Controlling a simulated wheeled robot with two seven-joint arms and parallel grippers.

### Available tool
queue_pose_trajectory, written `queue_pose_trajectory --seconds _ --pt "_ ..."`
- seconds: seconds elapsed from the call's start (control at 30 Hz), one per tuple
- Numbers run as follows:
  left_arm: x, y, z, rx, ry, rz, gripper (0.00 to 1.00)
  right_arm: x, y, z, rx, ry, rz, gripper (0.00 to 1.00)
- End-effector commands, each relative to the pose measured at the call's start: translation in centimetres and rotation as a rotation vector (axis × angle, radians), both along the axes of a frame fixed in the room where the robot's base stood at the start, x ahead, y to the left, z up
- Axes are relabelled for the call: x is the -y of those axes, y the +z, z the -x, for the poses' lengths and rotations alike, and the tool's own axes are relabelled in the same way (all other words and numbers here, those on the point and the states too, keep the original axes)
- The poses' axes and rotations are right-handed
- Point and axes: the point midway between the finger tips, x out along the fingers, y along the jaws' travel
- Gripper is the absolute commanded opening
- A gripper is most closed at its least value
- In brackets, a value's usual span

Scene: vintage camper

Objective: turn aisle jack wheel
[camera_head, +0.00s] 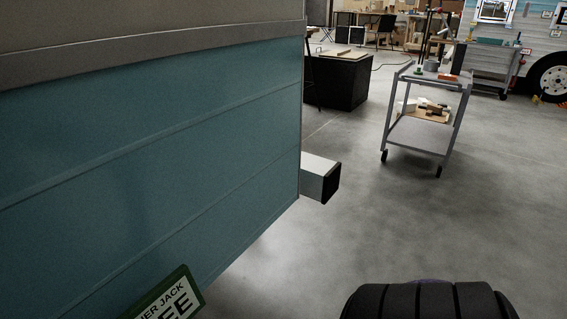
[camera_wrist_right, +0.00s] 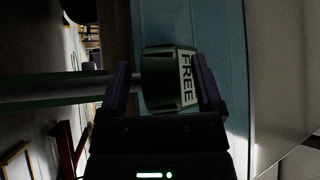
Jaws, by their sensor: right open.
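A dark green block-like jack part (camera_wrist_right: 168,80) with a white "FREE" label lies between the two fingers of my right gripper (camera_wrist_right: 160,70) in the right wrist view. The fingers stand apart on either side of it; I cannot tell whether either touches it. A pale shaft with green edges runs left from this part. In the head view, a green-edged sign (camera_head: 168,300) reading "HER JACK" and "EE" is cut off by the bottom edge, against the camper side. I cannot make out a full wheel rim. My left gripper is not in view.
The teal camper side (camera_head: 150,150) fills the left of the head view. A pale square beam end (camera_head: 320,178) juts from its corner. A grey wheeled cart (camera_head: 415,135) and a black box (camera_head: 337,82) stand beyond. Open concrete floor (camera_head: 330,250) lies right of the camper.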

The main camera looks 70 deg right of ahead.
Motion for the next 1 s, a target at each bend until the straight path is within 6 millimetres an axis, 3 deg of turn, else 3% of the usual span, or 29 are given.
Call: queue_pose_trajectory --seconds 0.13,0.43,1.0 --pt "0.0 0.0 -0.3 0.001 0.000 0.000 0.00 1.6 -1.1 2.0 -0.006 -0.002 0.004 0.84" --pt "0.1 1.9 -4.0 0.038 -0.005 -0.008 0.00 5.1 -3.2 6.5 -0.006 -0.001 0.003 0.84" --pt "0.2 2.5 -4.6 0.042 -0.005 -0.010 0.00 5.6 -3.2 7.0 -0.002 -0.001 0.001 0.84"
